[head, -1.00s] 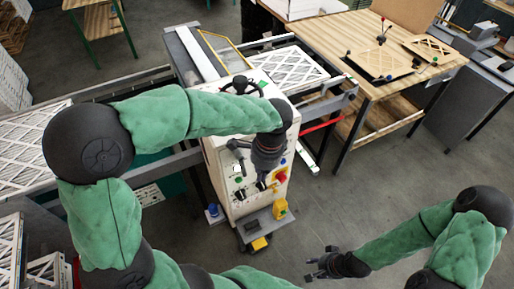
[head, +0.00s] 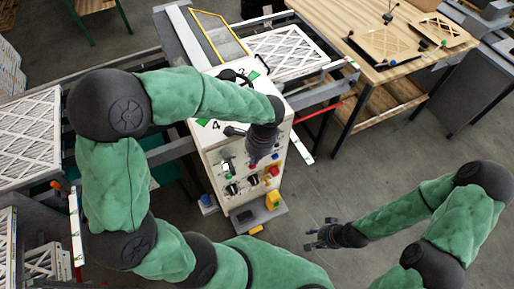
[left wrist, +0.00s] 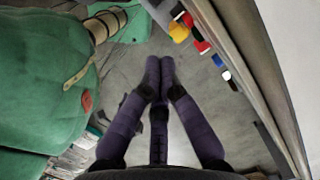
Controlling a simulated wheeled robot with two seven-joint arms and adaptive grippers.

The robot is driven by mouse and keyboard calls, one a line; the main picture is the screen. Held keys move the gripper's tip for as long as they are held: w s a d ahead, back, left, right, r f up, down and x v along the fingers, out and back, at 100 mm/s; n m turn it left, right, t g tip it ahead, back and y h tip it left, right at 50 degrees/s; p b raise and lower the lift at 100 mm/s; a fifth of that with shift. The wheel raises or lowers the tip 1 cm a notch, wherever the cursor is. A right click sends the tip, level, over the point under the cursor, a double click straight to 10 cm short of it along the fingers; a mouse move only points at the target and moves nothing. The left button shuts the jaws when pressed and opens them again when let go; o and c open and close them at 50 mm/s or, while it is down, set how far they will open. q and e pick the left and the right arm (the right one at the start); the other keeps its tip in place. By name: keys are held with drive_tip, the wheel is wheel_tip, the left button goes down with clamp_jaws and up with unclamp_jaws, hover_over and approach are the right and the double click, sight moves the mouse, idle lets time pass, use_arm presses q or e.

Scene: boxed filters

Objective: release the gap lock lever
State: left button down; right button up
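My left gripper (head: 255,158) hangs in front of the white control box (head: 215,160), over the upper part of its panel. In the left wrist view its fingertips (left wrist: 160,65) meet, with nothing visible between them. A dark lever-like part (head: 235,131) sticks out to the left beside this gripper on the panel; I cannot tell for sure that it is the gap lock lever. The gripper hides part of the panel, and contact cannot be made out. My right gripper (head: 318,238) is open and empty over the floor at lower right.
The panel carries dark knobs (head: 232,189), a red button (head: 273,171) and a yellow part (head: 273,199). A white lattice filter (head: 288,52) lies behind the box. A wooden table (head: 350,65) stands to the right.

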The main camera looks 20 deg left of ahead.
sight(229, 162)
use_arm(q)
drive_tip(key=s+a, duration=0.1)
drive_tip(key=s+a+f+p, duration=0.1)
drive_tip(key=a, duration=0.1)
drive_tip(key=shift+s+a+f, duration=0.1)
drive_tip(key=shift+s+a, duration=0.05)
drive_tip(key=shift+s, duration=0.15)
drive_tip(key=shift+s+a+f, duration=0.2)
drive_tip(key=shift+s+a, duration=0.25)
drive_tip(key=shift+w+r, duration=0.1)
drive_tip(key=shift+r, duration=0.05)
